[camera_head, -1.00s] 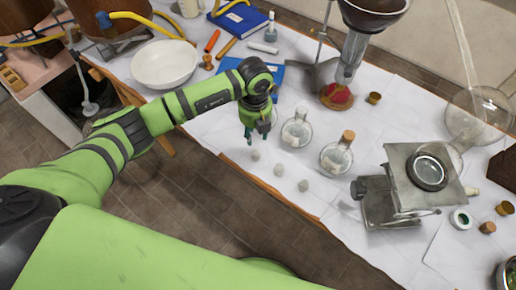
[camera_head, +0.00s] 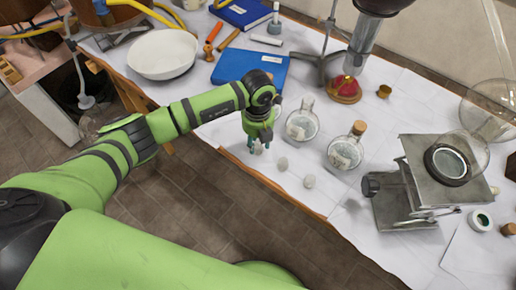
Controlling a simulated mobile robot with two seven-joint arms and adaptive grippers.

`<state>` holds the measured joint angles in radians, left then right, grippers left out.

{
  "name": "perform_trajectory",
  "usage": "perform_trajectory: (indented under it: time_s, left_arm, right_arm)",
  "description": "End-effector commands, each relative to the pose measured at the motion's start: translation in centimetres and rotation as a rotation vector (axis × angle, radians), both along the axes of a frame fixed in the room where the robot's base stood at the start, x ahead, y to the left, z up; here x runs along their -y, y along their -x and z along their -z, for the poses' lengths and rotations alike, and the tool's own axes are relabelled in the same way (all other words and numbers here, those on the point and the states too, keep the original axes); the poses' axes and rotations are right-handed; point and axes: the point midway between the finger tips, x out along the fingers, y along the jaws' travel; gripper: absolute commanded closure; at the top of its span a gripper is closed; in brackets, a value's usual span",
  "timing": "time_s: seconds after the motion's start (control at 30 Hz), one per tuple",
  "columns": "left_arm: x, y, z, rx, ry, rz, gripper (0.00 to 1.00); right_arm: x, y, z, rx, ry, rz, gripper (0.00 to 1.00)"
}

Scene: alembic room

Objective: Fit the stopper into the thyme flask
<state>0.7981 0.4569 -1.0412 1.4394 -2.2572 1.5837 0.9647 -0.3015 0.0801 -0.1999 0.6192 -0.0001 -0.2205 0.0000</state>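Two round glass flasks with pale labels stand on the white-covered table. The left flask (camera_head: 301,123) has an open neck; the right flask (camera_head: 346,151) has a cork stopper (camera_head: 359,128) in its neck. I cannot read which one is thyme. Small pale grey round pieces lie in front of them, one (camera_head: 283,163) near the left flask and one (camera_head: 309,181) further right. My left gripper (camera_head: 259,147) points down at the table's front edge, left of the open flask, with its fingers around or right beside a third grey piece; its grip is unclear. My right gripper is not in view.
A metal lab jack (camera_head: 410,190) with a round lens stands to the right. Behind the flasks are a blue book (camera_head: 250,68), a stand and a red-topped round base (camera_head: 345,88). A white bowl (camera_head: 163,55) is at upper left. The table's front edge is close to the gripper.

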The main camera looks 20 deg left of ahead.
Motion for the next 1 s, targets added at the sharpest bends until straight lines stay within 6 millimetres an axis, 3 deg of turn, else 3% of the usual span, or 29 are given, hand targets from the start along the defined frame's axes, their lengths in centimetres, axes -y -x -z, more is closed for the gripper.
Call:
perform_trajectory:
  time_s: [0.07, 0.17, 0.2, 0.47, 1.0]
  left_arm:
    - [0.0, 0.0, 0.0, 0.0, 0.0, 0.0, 0.61]
    - [0.0, 0.0, 0.0, 0.0, 0.0, 0.0, 0.97]
    - [0.0, 0.0, 0.0, 0.0, 0.0, 0.0, 1.0]
    - [0.0, 0.0, -0.2, 0.0, 0.0, 0.0, 1.0]
    - [0.0, 0.0, -2.4, 0.0, 0.0, 0.0, 1.0]
  right_arm:
    - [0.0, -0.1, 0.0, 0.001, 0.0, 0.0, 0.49]
    - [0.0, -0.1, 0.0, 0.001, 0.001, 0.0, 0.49]
    - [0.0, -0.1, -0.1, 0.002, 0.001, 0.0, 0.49]
    - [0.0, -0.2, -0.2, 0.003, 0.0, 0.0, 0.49]
    - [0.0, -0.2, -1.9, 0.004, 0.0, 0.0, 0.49]
